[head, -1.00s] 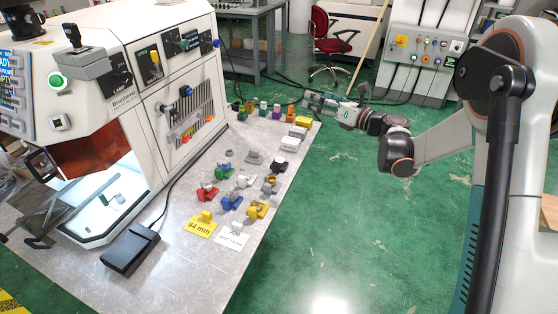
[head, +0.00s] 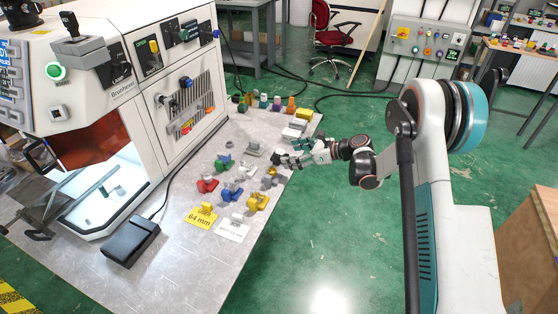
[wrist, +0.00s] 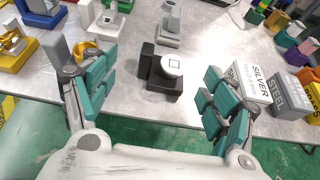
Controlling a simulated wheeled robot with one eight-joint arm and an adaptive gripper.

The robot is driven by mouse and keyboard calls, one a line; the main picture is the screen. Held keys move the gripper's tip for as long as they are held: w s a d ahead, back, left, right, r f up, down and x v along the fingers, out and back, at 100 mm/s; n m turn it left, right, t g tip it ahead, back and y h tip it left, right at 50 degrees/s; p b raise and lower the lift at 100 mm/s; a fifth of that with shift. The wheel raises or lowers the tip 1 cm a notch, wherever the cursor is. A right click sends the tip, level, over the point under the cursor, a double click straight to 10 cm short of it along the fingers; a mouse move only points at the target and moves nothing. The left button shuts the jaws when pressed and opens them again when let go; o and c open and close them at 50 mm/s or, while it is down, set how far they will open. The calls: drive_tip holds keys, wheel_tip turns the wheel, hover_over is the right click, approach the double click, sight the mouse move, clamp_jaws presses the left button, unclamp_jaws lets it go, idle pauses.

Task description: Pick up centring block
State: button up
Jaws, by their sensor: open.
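A dark block with a round white top and a small square mark (wrist: 168,70) stands on the table between and just beyond my fingertips in the wrist view. It may be the centring block; I see no label on it. My gripper (wrist: 158,88) is open, with teal-padded fingers apart on the left and right of the block and nothing held.
A SILVER box (wrist: 250,82) and a STEEL box (wrist: 285,92) stand close to the right finger. A gold ring-shaped part (wrist: 88,50) is near the left finger. A grey fixture (wrist: 170,28) stands behind the block. A white machine (head: 130,70) borders the table (head: 190,265).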

sight(277, 153)
drive_tip(key=shift+w+b+x, duration=0.15)
drive_tip(key=shift+b+x, duration=0.5)
drive_tip(key=shift+x, duration=0.9)
drive_tip(key=shift+w+b+x, duration=0.15)
drive_tip(key=shift+b+x, duration=0.5)
drive_tip(key=shift+x, duration=0.9)
drive_tip(key=shift+d+r, duration=0.15)
drive_tip(key=c, duration=1.2)
